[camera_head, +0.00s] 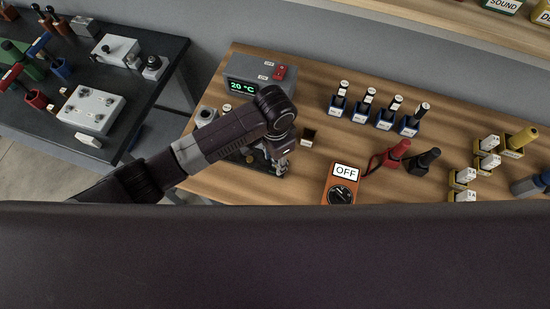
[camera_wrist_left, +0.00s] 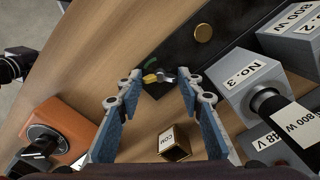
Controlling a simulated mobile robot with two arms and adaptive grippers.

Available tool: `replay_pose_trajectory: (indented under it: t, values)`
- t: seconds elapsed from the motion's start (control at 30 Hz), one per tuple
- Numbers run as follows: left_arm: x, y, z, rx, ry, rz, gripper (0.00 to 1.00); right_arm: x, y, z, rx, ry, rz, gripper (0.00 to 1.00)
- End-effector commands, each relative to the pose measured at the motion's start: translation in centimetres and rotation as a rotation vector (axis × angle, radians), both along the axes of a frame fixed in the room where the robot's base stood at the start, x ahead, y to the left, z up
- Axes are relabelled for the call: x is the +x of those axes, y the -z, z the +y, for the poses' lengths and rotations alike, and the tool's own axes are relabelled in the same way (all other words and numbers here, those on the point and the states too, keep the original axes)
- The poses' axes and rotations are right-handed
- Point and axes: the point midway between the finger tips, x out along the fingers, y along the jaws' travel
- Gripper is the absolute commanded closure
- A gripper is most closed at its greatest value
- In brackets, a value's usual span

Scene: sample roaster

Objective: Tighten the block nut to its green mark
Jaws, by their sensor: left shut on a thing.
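My left gripper (camera_head: 281,165) reaches down over the dark plate at the left part of the wooden bench. In the left wrist view its two blue-padded fingers (camera_wrist_left: 161,78) stand on either side of a small yellow and silver piece, seemingly the block nut (camera_wrist_left: 152,77). The gripper is shut on it, though the contact itself is hard to see. A green mark (camera_wrist_left: 152,63) shows on the dark plate (camera_wrist_left: 176,52) just beyond the nut. In the head view my arm and gripper mostly hide the nut. My right gripper is not in view.
A grey box reading 20 °C (camera_head: 245,87) stands behind my arm. A grey No. 3 box (camera_wrist_left: 247,78) is close to the fingers. A small labelled box (camera_head: 308,137) and an orange OFF switch box (camera_head: 338,190) stand to the right. Several blue-based holders (camera_head: 382,121) stand farther right.

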Motion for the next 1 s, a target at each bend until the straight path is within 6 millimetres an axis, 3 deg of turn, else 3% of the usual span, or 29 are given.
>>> replay_pose_trajectory:
  t: [0.6,1.0]
  values:
    - [0.16,-0.12,0.02,0.000,0.574,-0.003,0.90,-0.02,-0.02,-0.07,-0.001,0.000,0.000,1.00]
    - [0.15,-0.14,-0.01,0.000,0.818,-0.003,0.90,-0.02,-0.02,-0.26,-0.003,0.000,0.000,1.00]
